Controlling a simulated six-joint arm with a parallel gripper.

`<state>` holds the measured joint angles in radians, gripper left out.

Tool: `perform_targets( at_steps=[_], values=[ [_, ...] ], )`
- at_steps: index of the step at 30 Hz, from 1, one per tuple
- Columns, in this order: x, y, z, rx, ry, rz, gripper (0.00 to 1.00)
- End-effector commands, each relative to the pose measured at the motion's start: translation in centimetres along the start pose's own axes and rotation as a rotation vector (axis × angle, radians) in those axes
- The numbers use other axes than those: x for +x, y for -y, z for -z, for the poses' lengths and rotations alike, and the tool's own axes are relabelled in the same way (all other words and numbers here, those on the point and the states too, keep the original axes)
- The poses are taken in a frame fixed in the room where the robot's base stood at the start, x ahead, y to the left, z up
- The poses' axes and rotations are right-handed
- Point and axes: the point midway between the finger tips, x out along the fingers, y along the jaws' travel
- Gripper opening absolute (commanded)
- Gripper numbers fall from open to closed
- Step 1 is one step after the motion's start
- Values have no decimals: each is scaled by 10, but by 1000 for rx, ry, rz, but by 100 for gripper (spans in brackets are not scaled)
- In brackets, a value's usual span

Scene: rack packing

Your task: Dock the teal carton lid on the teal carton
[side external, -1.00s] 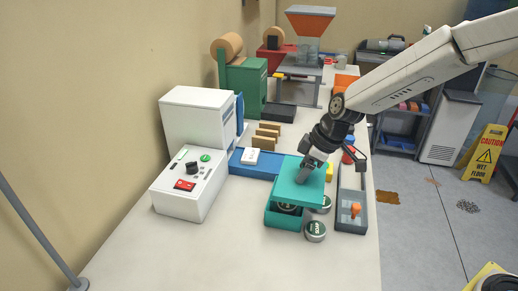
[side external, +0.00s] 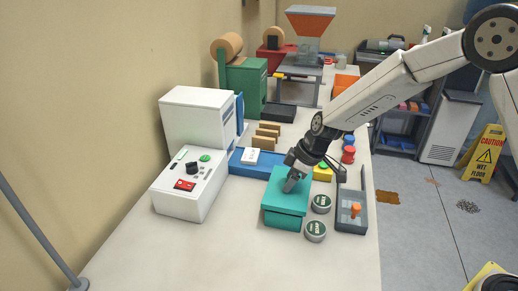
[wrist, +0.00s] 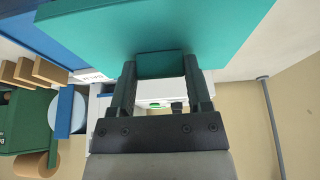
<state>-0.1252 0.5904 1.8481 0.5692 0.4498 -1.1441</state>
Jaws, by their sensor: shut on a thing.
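The teal carton (side external: 284,220) stands on the front part of the table. The teal carton lid (side external: 276,196) covers its top and looks level and lined up with it; any small gap cannot be made out. My gripper (side external: 291,184) is over the lid, shut on its raised teal grip. In the wrist view the lid (wrist: 190,28) spans the top, and my gripper (wrist: 162,72) has its two fingers on either side of the grip. The carton's inside is hidden under the lid.
Two round tins (side external: 321,204) (side external: 316,231) stand just right of the carton. A grey tray (side external: 350,226) with an orange piece is further right. The table's front is clear.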

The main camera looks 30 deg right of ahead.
Motion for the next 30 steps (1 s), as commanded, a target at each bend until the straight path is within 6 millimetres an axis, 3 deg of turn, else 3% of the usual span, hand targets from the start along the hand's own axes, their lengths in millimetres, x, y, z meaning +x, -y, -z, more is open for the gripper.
perform_targets(
  at_steps=[6, 27, 28, 30],
  values=[
    [17, 0, -8, 2, 2, 0, 8],
    [26, 0, -11, 2, 1, -1, 8],
    [26, 0, -11, 1, 1, -1, 66],
    [26, 0, -11, 1, 1, -1, 89]
  ],
)
